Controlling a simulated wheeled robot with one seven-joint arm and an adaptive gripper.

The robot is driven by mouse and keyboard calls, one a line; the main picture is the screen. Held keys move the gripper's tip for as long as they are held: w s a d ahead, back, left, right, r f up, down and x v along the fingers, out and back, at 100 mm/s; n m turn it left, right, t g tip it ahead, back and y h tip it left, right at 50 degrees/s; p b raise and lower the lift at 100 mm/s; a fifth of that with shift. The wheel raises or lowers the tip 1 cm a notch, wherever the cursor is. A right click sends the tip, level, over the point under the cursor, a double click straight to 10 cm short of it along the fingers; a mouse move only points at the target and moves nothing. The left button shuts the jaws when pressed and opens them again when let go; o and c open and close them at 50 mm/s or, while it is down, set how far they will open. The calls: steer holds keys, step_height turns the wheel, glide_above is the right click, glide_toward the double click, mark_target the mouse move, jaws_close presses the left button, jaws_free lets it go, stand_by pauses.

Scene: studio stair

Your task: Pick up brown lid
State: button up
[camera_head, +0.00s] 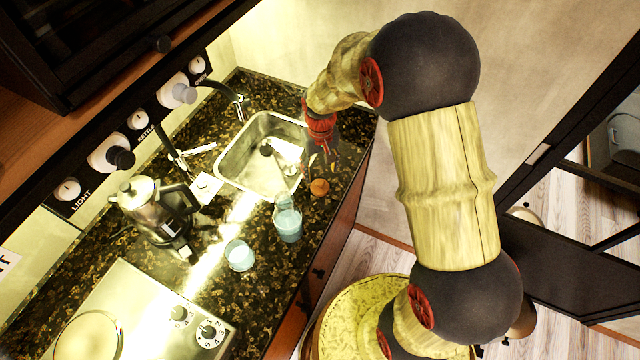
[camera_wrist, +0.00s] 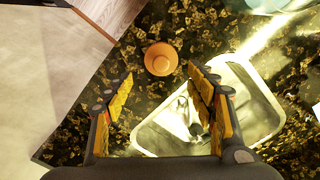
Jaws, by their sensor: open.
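The brown lid (camera_head: 319,187) is a small round orange-brown piece lying on the dark speckled counter, between the sink and the counter's front edge. In the wrist view the lid (camera_wrist: 161,59) shows as a disc with a raised round knob in its middle. My gripper (camera_head: 325,160) hangs above the counter beside the sink, close to the lid. In the wrist view my gripper (camera_wrist: 160,85) has its yellow-padded fingers spread apart with nothing between them. The lid lies beyond the fingertips in that view, roughly centred between them and not touched.
The steel sink (camera_head: 240,160) is beside the lid. A bluish glass jar (camera_head: 288,224) and a small bluish cup (camera_head: 240,256) stand nearby. A metal kettle (camera_head: 150,208) stands farther left, and a hob (camera_head: 135,310) lies at the lower left. The counter's front edge is close.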

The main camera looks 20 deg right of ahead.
mark_target(320, 182)
step_height(320, 182, down, 7)
steer(key=shift+s+a+f+b, duration=0.1)
steer(key=shift+b, duration=0.3)
steer(key=shift+c, duration=0.4)
steer(key=c, duration=0.6)
